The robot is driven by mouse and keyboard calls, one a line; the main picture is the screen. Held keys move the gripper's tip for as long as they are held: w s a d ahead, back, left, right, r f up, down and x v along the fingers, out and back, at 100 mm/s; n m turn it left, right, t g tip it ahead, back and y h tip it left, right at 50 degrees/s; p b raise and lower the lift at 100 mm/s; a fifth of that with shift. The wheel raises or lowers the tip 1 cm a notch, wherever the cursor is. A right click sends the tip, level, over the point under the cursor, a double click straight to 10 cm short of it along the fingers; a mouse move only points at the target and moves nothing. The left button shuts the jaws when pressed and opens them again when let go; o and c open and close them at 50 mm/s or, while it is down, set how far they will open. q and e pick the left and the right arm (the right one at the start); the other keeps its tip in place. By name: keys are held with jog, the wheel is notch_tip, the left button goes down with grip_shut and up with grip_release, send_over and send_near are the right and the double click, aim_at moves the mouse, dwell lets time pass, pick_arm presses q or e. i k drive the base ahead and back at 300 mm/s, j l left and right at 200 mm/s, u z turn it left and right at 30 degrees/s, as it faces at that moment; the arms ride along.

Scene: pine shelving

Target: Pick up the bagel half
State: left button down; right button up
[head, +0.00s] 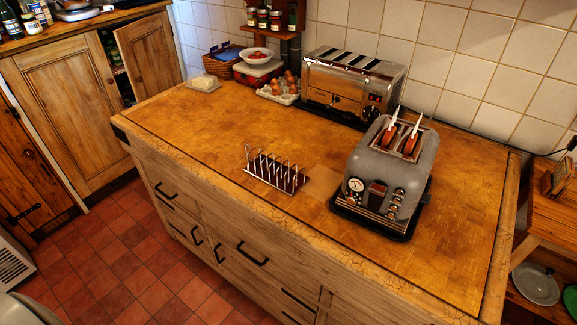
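A grey toaster (393,178) stands on a black tray at the right of the wooden counter (235,130). Two reddish-brown pieces that look like bagel halves sit upright in its top slots, a left one (389,138) and a right one (410,146). Their lower parts are hidden inside the toaster. A thin pale prong-like piece sticks up at each one; I cannot tell what these are. Neither of my grippers is in view.
A metal toast rack (274,170) stands at the front middle. A chrome long-slot toaster (350,84) is behind, with an egg carton (278,92), a red scale with a bowl (257,66) and a butter dish (204,84) leftward. The counter's left front is clear.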

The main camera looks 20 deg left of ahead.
aim_at(389, 135)
jog(key=l+z, duration=0.35)
jog(key=i+l+z, duration=0.2)
jog(key=l+z, duration=0.15)
